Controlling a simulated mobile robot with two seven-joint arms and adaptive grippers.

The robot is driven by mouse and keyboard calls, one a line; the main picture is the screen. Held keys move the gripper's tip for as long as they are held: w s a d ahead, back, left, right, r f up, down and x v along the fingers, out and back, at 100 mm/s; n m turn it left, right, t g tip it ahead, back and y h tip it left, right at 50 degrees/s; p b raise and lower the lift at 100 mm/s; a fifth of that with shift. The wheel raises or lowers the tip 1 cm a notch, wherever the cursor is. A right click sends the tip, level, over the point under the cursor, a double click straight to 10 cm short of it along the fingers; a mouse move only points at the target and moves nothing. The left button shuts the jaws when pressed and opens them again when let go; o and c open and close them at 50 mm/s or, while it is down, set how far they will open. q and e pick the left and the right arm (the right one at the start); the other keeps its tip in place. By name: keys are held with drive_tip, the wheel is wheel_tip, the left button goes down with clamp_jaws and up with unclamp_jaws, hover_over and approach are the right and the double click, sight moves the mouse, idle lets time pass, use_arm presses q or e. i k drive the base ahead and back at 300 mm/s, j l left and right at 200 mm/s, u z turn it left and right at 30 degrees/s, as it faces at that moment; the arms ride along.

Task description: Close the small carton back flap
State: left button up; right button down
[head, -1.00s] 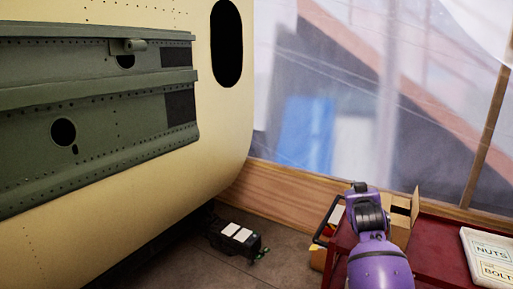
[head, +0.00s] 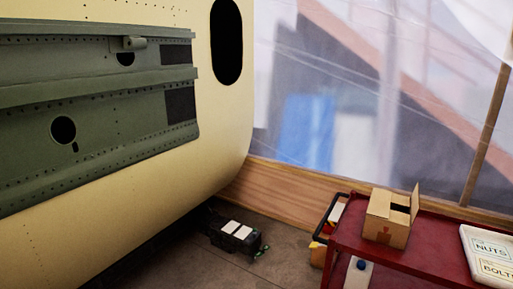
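The small carton (head: 386,232) is a brown cardboard box with a red mark on its front face. It stands on the red cart top (head: 440,245) at the right in the head view. One flap (head: 415,203) stands upright at its right side. Neither of my grippers is in the head view.
A white tray (head: 465,246) with NUTS and BOLTS labels lies on the cart right of the carton. A dark device with white panels (head: 234,231) sits on the floor. The cream fuselage (head: 150,190) with green panels fills the left.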

sight(415, 203)
drive_tip(key=i, duration=0.5)
drive_tip(key=z, duration=1.4)
drive_tip(key=j, duration=0.1)
